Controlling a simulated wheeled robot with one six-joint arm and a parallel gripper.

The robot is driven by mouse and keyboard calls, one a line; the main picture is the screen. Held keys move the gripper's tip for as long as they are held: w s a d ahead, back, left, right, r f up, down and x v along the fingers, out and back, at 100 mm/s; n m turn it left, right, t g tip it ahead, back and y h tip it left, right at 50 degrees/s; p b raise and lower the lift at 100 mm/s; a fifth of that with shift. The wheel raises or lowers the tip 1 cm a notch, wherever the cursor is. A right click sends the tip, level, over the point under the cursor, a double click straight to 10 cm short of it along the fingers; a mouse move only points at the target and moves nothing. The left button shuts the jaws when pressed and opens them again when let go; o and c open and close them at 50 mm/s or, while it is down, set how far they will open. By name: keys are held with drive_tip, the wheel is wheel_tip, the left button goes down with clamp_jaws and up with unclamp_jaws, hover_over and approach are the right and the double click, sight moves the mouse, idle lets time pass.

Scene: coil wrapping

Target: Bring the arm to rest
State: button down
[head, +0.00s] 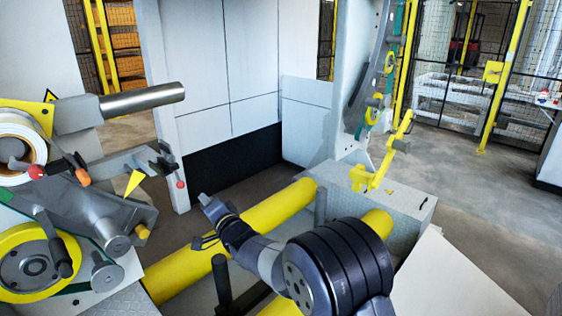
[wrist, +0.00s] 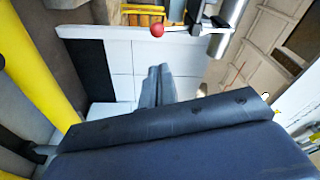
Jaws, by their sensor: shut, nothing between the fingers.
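My gripper (head: 205,200) shows in the head view at the end of my dark arm, near the middle of the picture. It is raised near the yellow rollers (head: 268,212) and points up and to the left, toward the white panels. In the wrist view the fingers of my gripper (wrist: 158,72) are together, with nothing seen between them. My arm reaches in from the lower right of the head view, and its big dark joint covers part of a yellow roller. The gripper appears apart from the things around it.
A wrapping machine with a white roll (head: 20,150), a steel bar (head: 142,100) and a red ball knob (head: 181,184) stands at the left; the knob also shows in the wrist view (wrist: 157,30). A large ring frame (head: 352,80) stands behind. Open floor (head: 480,210) lies at the right.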

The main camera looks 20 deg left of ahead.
drive_tip(key=p+x, duration=0.3)
drive_tip(key=x, duration=0.7)
drive_tip(key=shift+w+a+p, duration=0.25)
drive_tip(key=shift+a+p, duration=0.05)
drive_tip(key=shift+p, duration=0.1)
idle(0.5)
